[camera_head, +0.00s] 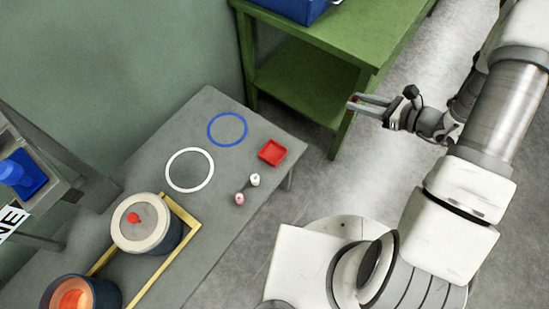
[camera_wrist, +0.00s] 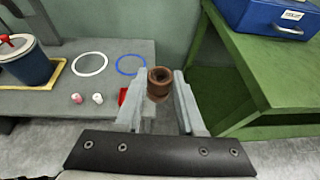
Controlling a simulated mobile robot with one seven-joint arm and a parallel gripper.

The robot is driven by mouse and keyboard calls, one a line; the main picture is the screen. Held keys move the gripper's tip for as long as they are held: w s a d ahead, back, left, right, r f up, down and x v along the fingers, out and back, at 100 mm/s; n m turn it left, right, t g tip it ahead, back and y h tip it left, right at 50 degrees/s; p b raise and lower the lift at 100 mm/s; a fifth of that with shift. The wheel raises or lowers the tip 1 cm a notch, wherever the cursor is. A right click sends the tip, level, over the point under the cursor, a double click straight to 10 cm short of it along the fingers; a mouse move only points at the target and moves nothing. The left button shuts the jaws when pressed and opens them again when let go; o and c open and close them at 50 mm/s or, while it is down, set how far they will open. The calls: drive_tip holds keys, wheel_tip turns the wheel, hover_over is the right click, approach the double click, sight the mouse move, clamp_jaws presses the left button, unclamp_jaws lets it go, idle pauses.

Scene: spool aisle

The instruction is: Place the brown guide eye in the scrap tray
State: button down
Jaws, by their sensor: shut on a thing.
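The brown guide eye (camera_wrist: 158,76), a short ring-like cylinder with a hole, is held between the fingertips of my gripper (camera_wrist: 158,92) in the wrist view. In the head view my gripper (camera_head: 354,103) hangs in the air by the green table's corner, right of the grey bench; the guide eye is barely visible there. A small square red tray (camera_head: 272,153), which may be the scrap tray, lies near the bench's right edge and looks empty. In the wrist view the red tray (camera_wrist: 122,96) is mostly hidden behind the left finger.
On the grey bench (camera_head: 215,112) are a blue ring (camera_head: 228,129), a white ring (camera_head: 190,170), two small spools (camera_head: 255,180), a lidded drum (camera_head: 133,222) and a yellow frame (camera_head: 185,211). A green table (camera_head: 378,30) holds a blue box (camera_wrist: 270,17). Open floor separates bench and table.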

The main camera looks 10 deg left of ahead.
drive_tip(key=s+a+f+n+g+b, duration=0.1)
drive_tip(key=a+f+b, duration=0.2)
drive_tip(key=f+b, duration=0.35)
drive_tip(key=s+a+f+n+g+y+b, duration=0.1)
drive_tip(key=s+a+f+n+g+b, duration=0.2)
drive_tip(key=f, duration=0.6)
drive_tip(key=a+f+b, duration=0.4)
drive_tip(key=f, duration=0.4)
drive_tip(key=b, duration=0.3)
hover_over(277, 156)
drive_tip(key=shift+g, duration=0.3)
wheel_tip(277, 156, down, 7)
drive_tip(key=shift+r, duration=0.2)
drive_tip(key=shift+w+f+b, duration=0.1)
drive_tip(key=shift+f+b, duration=0.45)
drive_tip(key=shift+f, duration=1.4)
drive_tip(key=shift+f, duration=0.1)
drive_tip(key=c, duration=0.5)
unclamp_jaws()
